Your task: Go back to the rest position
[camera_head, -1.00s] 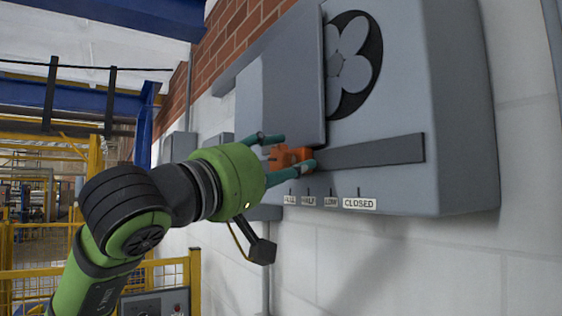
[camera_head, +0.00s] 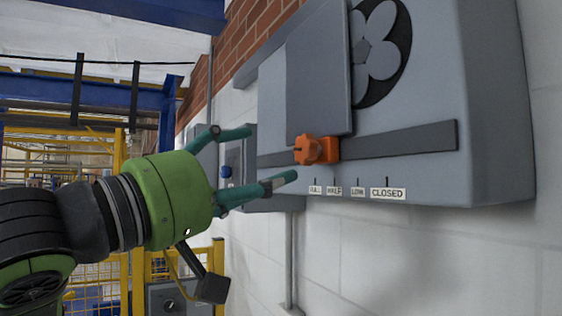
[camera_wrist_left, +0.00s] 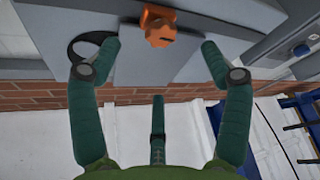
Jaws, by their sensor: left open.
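My left gripper (camera_head: 262,160) is open and empty, its two teal fingers spread apart. It is left of the orange knob (camera_head: 317,150) and clear of it. The knob sits on the dark slide bar of the grey wall box, above the labels FULL and HALF. In the left wrist view, the orange knob (camera_wrist_left: 160,26) lies beyond and between the open fingertips (camera_wrist_left: 160,47). My right gripper is in neither view.
The grey wall box (camera_head: 495,90) has a sliding plate (camera_head: 318,75) partly over a round vent (camera_head: 385,45). LOW and CLOSED labels (camera_head: 388,194) are to the right. A smaller box with a blue knob (camera_head: 226,172) is behind the gripper. Yellow fencing (camera_head: 218,255) stands at left.

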